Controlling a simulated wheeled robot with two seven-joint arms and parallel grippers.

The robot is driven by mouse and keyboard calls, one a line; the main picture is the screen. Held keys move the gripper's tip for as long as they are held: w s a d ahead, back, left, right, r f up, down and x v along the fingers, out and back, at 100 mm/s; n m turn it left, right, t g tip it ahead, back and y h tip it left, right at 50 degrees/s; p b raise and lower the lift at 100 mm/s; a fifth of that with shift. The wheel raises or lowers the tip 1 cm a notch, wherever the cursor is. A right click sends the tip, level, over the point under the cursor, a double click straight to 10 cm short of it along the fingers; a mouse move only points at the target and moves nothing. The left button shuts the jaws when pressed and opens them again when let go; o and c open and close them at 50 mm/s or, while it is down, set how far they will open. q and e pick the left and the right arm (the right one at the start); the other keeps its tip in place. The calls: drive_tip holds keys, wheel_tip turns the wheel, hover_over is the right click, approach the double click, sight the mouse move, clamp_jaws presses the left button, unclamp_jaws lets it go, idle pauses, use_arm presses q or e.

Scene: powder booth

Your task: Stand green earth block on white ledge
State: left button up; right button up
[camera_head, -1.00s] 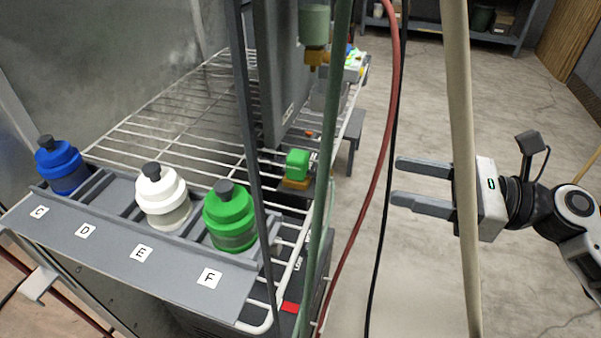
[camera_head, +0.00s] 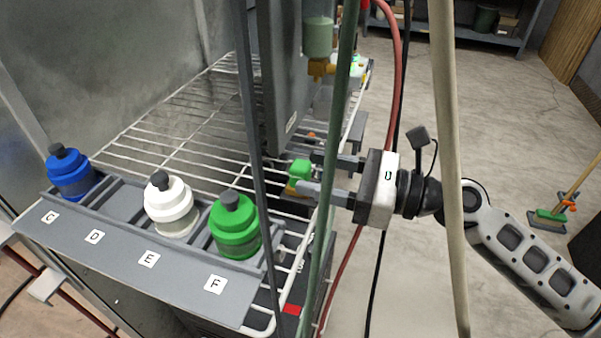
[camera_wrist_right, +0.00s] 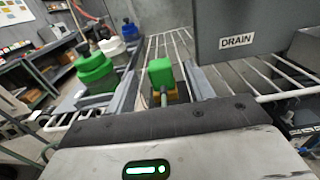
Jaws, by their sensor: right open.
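The green block (camera_head: 300,169) sits on a small orange-yellow base at the right edge of the wire shelf, partly hidden by my right gripper. My right gripper (camera_head: 306,174) is open, with its fingers pointing left at the block, their tips about level with it. In the right wrist view the green block (camera_wrist_right: 160,72) shows between the two fingers, above its yellow base (camera_wrist_right: 172,95); I cannot tell if the fingers touch it. I cannot make out a separate white ledge. My left gripper is not in view.
Blue (camera_head: 70,172), white (camera_head: 169,204) and green bottles (camera_head: 234,225) stand in a grey lettered rack (camera_head: 150,260) in front of the wire shelf (camera_head: 185,110). Hanging hoses, such as the green one (camera_head: 334,130) and beige one (camera_head: 447,120), cross the space near my right arm.

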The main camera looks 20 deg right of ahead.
drive_tip(key=x, duration=0.2)
drive_tip(key=shift+w+a+p, duration=0.15)
drive_tip(key=shift+a+p, duration=0.05)
drive_tip(key=shift+p, duration=0.1)
drive_tip(key=shift+w+a, duration=0.1)
drive_tip(key=shift+a, duration=0.1)
drive_tip(key=shift+f, duration=0.1)
drive_tip(key=c, duration=1.1)
clamp_jaws()
